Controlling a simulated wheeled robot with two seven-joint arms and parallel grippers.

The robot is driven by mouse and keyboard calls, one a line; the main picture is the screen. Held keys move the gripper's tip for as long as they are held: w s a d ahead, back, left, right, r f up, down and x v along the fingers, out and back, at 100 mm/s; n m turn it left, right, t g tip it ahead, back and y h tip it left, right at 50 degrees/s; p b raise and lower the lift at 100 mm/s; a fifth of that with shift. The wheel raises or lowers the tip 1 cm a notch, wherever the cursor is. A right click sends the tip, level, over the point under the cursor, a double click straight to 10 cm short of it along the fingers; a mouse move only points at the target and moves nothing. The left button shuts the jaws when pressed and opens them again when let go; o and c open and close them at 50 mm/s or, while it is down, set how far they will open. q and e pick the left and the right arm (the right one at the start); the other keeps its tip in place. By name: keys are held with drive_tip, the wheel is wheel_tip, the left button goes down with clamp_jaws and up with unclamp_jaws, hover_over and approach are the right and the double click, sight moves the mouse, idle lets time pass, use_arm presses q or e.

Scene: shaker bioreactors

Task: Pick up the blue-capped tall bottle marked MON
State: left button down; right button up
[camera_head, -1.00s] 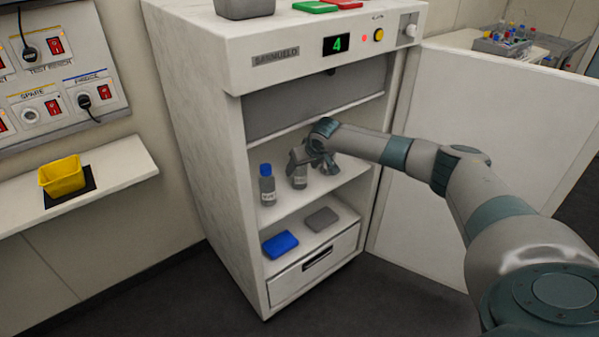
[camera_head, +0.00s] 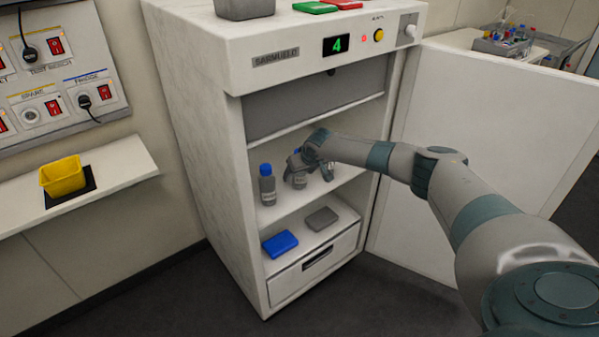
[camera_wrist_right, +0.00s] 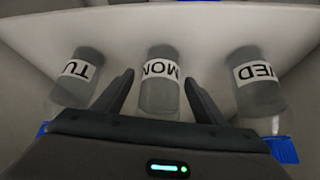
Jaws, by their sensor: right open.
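The grey bottle marked MON (camera_wrist_right: 159,98) stands in the middle of the right wrist view, its label upside down there. Its cap is hidden in that view behind my gripper body. My right gripper (camera_wrist_right: 159,78) is open, one finger on each side of the MON bottle, with a gap showing on both sides. In the head view my right gripper (camera_head: 310,169) is at the cabinet's upper shelf and partly covers a bottle (camera_head: 299,182). A blue-capped bottle (camera_head: 267,188) stands left of it. My left gripper is not in view.
In the right wrist view, a bottle marked TU (camera_wrist_right: 80,80) stands left and one marked WED (camera_wrist_right: 256,85) right, both close to the fingers. The cabinet door (camera_head: 470,165) is open at right. A blue box (camera_head: 280,244) and grey box (camera_head: 321,219) lie below.

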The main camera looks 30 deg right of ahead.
drive_tip(key=shift+c, duration=0.4)
drive_tip(key=c, duration=1.2)
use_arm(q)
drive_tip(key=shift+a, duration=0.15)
use_arm(e)
drive_tip(key=shift+r, duration=0.15)
drive_tip(key=shift+r, duration=0.55)
wheel_tip(320, 180, up, 2)
drive_tip(key=shift+r+b, duration=0.15)
drive_tip(key=shift+b, duration=0.15)
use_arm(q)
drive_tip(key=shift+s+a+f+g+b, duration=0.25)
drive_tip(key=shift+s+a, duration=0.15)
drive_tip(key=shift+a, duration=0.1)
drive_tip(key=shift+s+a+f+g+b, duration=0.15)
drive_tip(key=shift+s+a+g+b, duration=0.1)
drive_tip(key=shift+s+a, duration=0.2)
use_arm(e)
drive_tip(key=s, duration=0.6)
drive_tip(key=s+a, duration=0.1)
drive_tip(key=s, duration=0.5)
drive_tip(key=s+a, duration=0.1)
drive_tip(key=s, duration=0.4)
drive_tip(key=shift+s, duration=0.4)
